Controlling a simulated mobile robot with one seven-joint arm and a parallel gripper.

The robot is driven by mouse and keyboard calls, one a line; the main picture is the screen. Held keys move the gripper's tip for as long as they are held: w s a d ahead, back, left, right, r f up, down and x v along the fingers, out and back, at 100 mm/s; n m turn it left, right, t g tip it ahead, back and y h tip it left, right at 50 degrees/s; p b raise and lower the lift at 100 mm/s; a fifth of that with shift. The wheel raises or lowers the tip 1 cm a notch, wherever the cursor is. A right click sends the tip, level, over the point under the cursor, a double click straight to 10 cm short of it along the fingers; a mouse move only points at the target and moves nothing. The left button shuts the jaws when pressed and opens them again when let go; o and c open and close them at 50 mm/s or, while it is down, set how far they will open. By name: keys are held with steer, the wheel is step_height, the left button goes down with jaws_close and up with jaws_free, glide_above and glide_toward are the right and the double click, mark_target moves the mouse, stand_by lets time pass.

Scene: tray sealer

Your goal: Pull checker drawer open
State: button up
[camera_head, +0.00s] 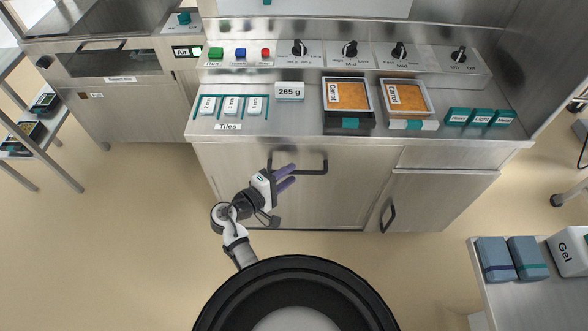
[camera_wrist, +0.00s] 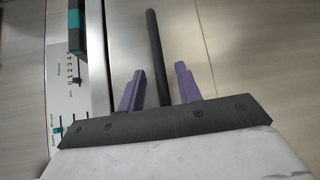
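A steel counter unit has a large front panel (camera_head: 345,190) with a black bar handle (camera_head: 318,172) near its top; no label names it as the checker drawer. The panel looks closed. My gripper (camera_head: 289,177) is at the left part of this handle, with its purple fingers pointing toward the panel. In the wrist view, the dark handle bar (camera_wrist: 154,50) runs between the two open fingers (camera_wrist: 160,88), with a gap on each side. I cannot tell how deep the bar sits between them. The handle's left part is partly hidden in the head view.
The counter top (camera_head: 300,120) above holds two carrot trays (camera_head: 347,97) (camera_head: 405,97), white tiles (camera_head: 231,105) and teal blocks (camera_head: 481,117). A lower right door (camera_head: 440,205) has its own black handle (camera_head: 388,214). A side table (camera_head: 520,295) stands at right.

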steer(key=shift+x, duration=1.45)
steer(key=shift+c, duration=0.2)
jaws_close()
